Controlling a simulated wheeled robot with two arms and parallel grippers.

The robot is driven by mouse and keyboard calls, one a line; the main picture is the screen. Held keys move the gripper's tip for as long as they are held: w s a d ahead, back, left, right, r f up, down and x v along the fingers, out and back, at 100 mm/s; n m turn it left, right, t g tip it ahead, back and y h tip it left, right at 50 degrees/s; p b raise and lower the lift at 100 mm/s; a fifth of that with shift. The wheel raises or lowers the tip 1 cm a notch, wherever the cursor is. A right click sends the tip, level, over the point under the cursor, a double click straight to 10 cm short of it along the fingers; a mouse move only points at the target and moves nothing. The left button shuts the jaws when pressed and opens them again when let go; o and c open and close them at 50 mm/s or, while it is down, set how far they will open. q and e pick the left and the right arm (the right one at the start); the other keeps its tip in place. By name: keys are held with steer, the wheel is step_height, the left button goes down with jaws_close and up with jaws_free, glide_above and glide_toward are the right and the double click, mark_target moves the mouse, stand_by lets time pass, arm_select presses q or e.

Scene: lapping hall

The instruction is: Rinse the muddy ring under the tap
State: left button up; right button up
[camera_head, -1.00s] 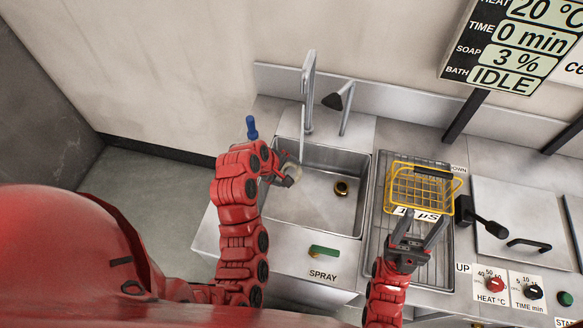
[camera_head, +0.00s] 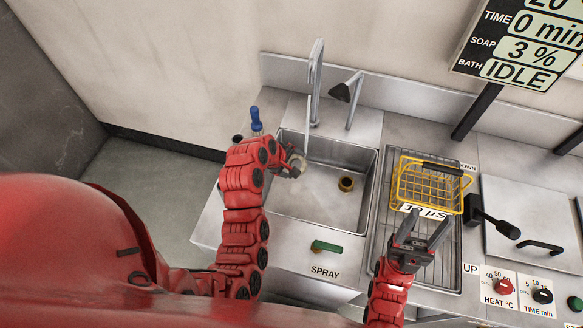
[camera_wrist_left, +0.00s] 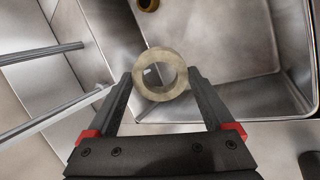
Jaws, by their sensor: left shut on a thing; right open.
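The ring (camera_wrist_left: 160,94) is dull tan-grey with a round hole, held between the fingers of my left gripper (camera_wrist_left: 160,85) in the left wrist view. In the head view the ring (camera_head: 298,160) is small, above the left part of the sink basin (camera_head: 340,205). The tall tap (camera_head: 315,80) stands behind the basin. A thin pale stream hangs from its spout, just beside the ring; I cannot tell whether it touches the ring. My right gripper (camera_head: 421,232) is open and empty over the drainboard.
A yellow wire basket (camera_head: 428,186) stands on the ribbed drainboard (camera_head: 440,272). A second black-headed spout (camera_head: 350,95) is right of the tap. A blue-handled item (camera_head: 255,118) stands behind my left arm.

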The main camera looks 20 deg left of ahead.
arm_select(q)
steer(key=w+f+b, duration=0.4)
steer(key=w, duration=0.4)
steer(key=shift+w+f+b, duration=0.35)
steer(key=shift+w+b, duration=0.05)
stand_by(5.4)
steer(key=s+r+p, duration=0.3)
steer(key=s+p, duration=0.1)
steer(key=s, duration=0.4)
stand_by(0.6)
